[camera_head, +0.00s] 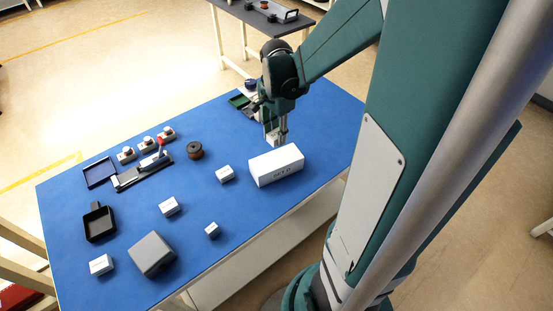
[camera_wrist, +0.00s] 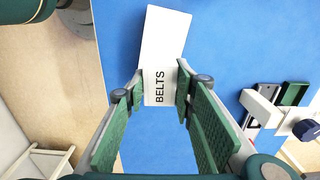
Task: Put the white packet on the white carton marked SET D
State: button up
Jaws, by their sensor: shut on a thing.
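My gripper (camera_head: 277,140) is above the blue table, just behind the white carton (camera_head: 276,166). My gripper is shut on a white packet (camera_head: 271,139), mostly hidden by the fingers in the head view. In the wrist view the packet (camera_wrist: 160,88) shows the word BELTS between the fingertips (camera_wrist: 163,90). A longer white surface, apparently the carton (camera_wrist: 166,35), extends beyond it. I cannot tell whether packet and carton touch.
Several small white boxes, one of them here (camera_head: 225,173), stand left of the carton. A grey box (camera_head: 152,254), a black tray (camera_head: 99,223), a brown spool (camera_head: 195,150) and a device with a red knob (camera_head: 155,160) are farther left. A green tray (camera_head: 240,100) is behind my gripper.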

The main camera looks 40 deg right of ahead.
jog(key=shift+f, duration=0.1)
dwell(0.3)
jog(key=b, duration=0.1)
send_over(276, 159)
jog(key=shift+d+f, duration=0.1)
jog(key=shift+f, duration=2.75)
jog(key=shift+f+b, duration=0.5)
jog(key=shift+f, duration=1.55)
jog(key=shift+f, duration=0.2)
jog(key=o, duration=0.9)
jog(key=shift+r, duration=0.25)
jog(key=shift+r+p, duration=1.1)
jog(key=shift+r, duration=4.85)
